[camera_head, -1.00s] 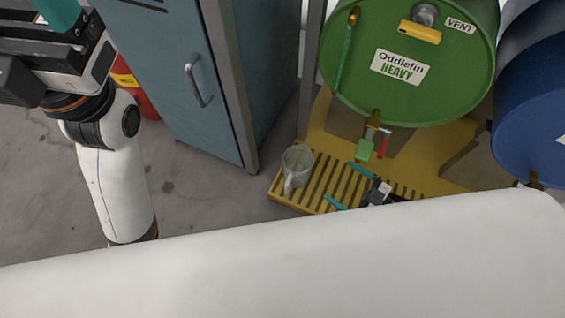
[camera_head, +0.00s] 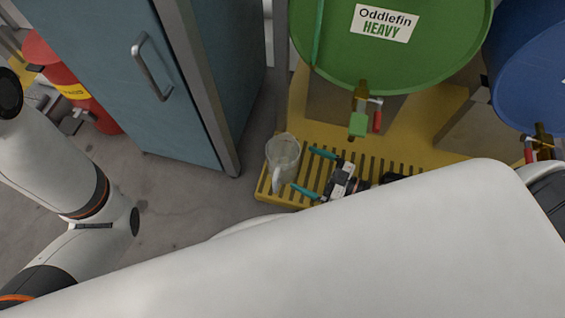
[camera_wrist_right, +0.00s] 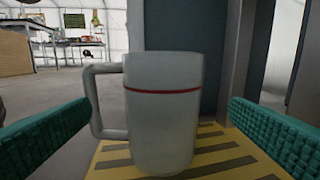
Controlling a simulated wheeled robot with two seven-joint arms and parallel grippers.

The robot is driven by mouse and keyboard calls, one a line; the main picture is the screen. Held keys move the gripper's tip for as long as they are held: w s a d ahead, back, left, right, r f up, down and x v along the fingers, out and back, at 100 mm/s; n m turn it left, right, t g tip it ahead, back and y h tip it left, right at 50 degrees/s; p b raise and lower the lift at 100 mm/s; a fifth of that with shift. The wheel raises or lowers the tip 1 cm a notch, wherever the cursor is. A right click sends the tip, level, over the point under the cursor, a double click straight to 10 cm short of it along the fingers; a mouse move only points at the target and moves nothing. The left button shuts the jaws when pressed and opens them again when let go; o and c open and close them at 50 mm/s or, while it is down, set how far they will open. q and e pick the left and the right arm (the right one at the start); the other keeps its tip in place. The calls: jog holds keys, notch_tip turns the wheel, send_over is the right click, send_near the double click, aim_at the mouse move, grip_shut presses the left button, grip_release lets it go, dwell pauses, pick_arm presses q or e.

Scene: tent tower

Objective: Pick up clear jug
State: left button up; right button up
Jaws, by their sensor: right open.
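The clear jug (camera_head: 284,152) stands upright on the left end of the yellow slatted grate (camera_head: 264,192) in the head view. In the right wrist view the jug (camera_wrist_right: 165,118) is frosted, with a red line near its top and a handle on the left. My right gripper (camera_head: 306,172) is open, with its teal fingers pointing at the jug from the right. In the wrist view the fingers (camera_wrist_right: 165,135) are at either side of the picture, with the jug between them and a little beyond. My left gripper is outside the head view; only my left arm shows.
A green drum (camera_head: 395,45) with a brass tap (camera_head: 360,97) is above the grate. A blue drum (camera_head: 535,70) is at right. A blue-grey cabinet (camera_head: 150,80) stands left of the jug. A red container (camera_head: 70,80) is further left.

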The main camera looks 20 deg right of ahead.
aim_at(284, 157)
jog(key=b+x, duration=0.1)
jog(key=x, duration=0.1)
jog(key=shift+w+a, duration=0.25)
jog(key=b+x, duration=0.3)
jog(key=x, duration=0.1)
jog(key=shift+w, duration=0.15)
jog(key=shift+w+a+r+b, duration=0.1)
jog(key=shift+w+a+b, duration=0.2)
jog(key=shift+w+b, duration=0.05)
jog(key=c, duration=1)
jog(key=shift+r, duration=0.1)
